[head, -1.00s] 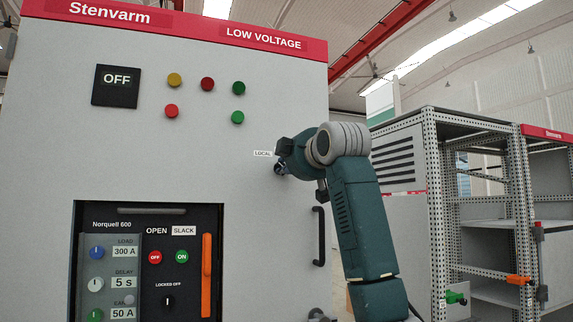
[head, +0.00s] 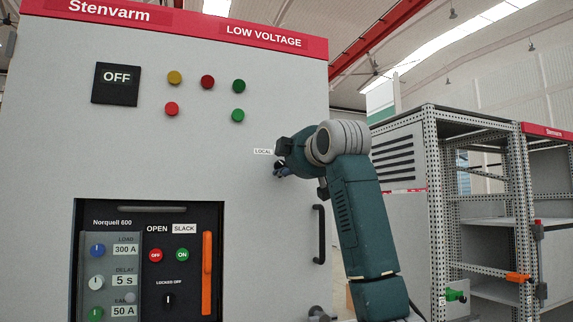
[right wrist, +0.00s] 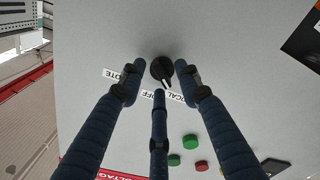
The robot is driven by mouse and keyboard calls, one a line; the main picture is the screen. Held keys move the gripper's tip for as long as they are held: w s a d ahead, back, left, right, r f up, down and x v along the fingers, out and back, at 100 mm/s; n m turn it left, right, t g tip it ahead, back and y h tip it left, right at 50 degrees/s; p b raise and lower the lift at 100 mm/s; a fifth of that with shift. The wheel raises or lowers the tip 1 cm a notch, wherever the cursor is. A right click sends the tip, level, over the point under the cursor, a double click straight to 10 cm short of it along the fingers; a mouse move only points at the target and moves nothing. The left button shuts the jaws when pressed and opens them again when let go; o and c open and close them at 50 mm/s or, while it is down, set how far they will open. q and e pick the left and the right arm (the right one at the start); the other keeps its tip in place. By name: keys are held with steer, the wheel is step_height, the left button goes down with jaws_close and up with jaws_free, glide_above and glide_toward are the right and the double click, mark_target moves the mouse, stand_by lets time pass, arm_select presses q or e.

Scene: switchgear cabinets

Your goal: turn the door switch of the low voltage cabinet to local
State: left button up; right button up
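The door switch (right wrist: 161,69) is a round black knob with a white pointer on the grey cabinet door. In the right wrist view its pointer slants down and slightly right, between the OFF label (right wrist: 149,95) and the LOCAL label (right wrist: 179,98). Another label (right wrist: 121,75), partly hidden, ends in "OTE". My right gripper (right wrist: 160,72) is open, with dark blue fingertips on either side of the knob and a third finger below it; I see gaps at the sides. In the head view my right gripper (head: 283,171) is at the door, mostly hiding the switch. My left gripper is not in view.
The low voltage cabinet (head: 180,55) has several coloured lamps and buttons, an OFF display (head: 116,84) and a breaker panel (head: 150,260). A black door handle (head: 319,235) stands out just below the gripper, beside my right arm. An open metal frame cabinet (head: 435,190) stands to the right.

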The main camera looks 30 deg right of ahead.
steer(key=shift+s, duration=0.1)
steer(key=v, duration=1.1)
steer(key=shift+s, duration=0.4)
